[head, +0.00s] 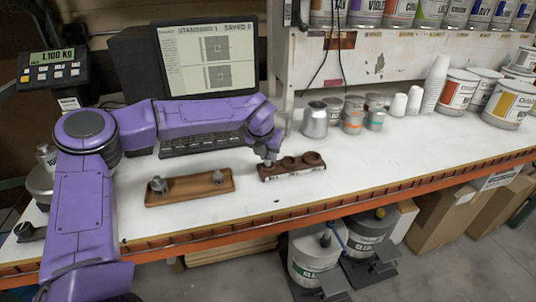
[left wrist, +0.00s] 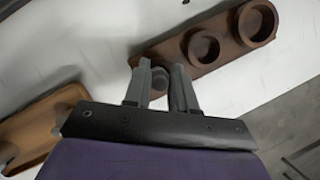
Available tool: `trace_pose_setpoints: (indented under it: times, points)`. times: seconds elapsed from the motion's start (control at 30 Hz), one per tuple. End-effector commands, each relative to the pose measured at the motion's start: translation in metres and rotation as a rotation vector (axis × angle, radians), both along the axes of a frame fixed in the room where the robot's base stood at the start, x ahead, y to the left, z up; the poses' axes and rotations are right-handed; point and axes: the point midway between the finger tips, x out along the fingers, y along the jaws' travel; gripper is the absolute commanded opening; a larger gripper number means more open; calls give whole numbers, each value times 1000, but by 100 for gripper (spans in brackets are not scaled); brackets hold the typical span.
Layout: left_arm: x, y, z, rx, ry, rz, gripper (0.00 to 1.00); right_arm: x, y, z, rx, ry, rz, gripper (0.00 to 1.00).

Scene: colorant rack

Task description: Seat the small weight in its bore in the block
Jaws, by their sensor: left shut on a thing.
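The dark brown wooden block (head: 293,172) lies on the white bench in the head view, with two larger round bores toward its right end. It also shows in the left wrist view (left wrist: 226,38). My left gripper (head: 268,161) points down at the block's left end, where its fingers (left wrist: 162,72) are shut on the small grey weight (left wrist: 159,77). The fingers hide most of the weight and the bore beneath it. I cannot tell whether the weight is inside the bore or just above it. My right gripper is out of view.
A lighter wooden tray (head: 190,190) with grey weights stands left of the block. A laptop (head: 208,62) is behind. A silver canister (head: 315,121) and small tins stand behind right. The bench's orange front edge (head: 345,208) is close to the block.

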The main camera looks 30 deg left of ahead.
Motion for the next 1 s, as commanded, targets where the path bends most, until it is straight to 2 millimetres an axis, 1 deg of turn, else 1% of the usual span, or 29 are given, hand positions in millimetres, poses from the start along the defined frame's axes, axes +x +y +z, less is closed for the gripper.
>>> trace_pose_setpoints:
  times: [0.27,0.67,1.0]
  points:
    - [0,0,0,0,-2,0,0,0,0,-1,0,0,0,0]
    - [0,0,-10,1,-2,-1,0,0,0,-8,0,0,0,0]
    - [0,0,-6,0,-2,0,0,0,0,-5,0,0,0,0]
